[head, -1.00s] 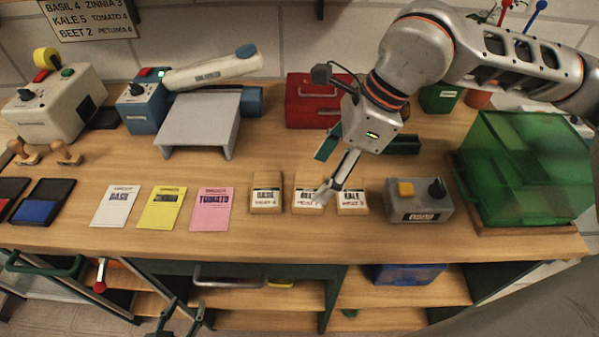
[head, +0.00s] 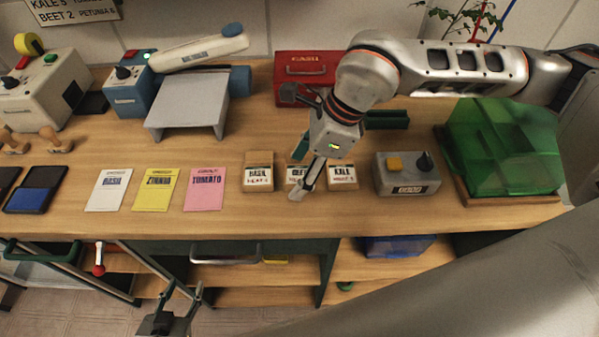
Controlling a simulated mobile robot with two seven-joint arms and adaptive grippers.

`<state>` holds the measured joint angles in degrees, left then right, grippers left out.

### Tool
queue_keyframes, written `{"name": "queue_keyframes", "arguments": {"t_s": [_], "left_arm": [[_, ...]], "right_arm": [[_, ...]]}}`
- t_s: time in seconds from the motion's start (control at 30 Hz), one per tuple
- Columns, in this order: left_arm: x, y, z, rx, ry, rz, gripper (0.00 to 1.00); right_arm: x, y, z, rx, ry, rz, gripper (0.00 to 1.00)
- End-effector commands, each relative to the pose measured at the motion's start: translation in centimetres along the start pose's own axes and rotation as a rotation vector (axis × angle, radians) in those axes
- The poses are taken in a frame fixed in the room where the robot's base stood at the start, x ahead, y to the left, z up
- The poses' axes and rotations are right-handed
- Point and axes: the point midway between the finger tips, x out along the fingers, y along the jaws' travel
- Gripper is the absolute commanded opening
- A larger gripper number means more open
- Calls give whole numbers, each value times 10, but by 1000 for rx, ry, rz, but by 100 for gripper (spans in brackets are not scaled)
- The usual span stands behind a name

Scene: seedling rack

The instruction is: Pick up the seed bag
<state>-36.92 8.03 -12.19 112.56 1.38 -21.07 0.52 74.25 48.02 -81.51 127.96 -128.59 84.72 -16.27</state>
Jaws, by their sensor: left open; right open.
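Three small tan seed bags with white labels stand in a row near the bench's front edge: basil (head: 258,172), beet (head: 291,184) and kale (head: 342,173). My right gripper (head: 306,183) is open and points down over the beet bag, hiding part of its label. Its fingers overlap the bag in the picture; I cannot tell whether they touch it. Nothing shows held in it. My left gripper (head: 172,318) is open and empty, low in front of the bench, partly cut off by the picture's bottom edge.
White (head: 109,190), yellow (head: 163,190) and pink (head: 205,188) packets lie left of the bags. A grey button box (head: 407,174) stands to the right, beside a green clear cover (head: 500,150). A red cash box (head: 305,72) stands behind.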

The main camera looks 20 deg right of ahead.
Motion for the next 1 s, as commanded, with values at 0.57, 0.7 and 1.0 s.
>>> {"name": "queue_keyframes", "arguments": {"t_s": [0.57, 0.7, 1.0], "left_arm": [[-1, 1, 4, -2, -6, 1, 40], [0, 1, 5, -2, -9, 1, 40], [0, 2, 8, -2, -10, 2, 40]], "right_arm": [[-2, 0, 0, 1, 2, 2, 21], [-10, 0, 4, 0, 0, -1, 21], [-64, -1, 27, -3, -3, -6, 21]]}}
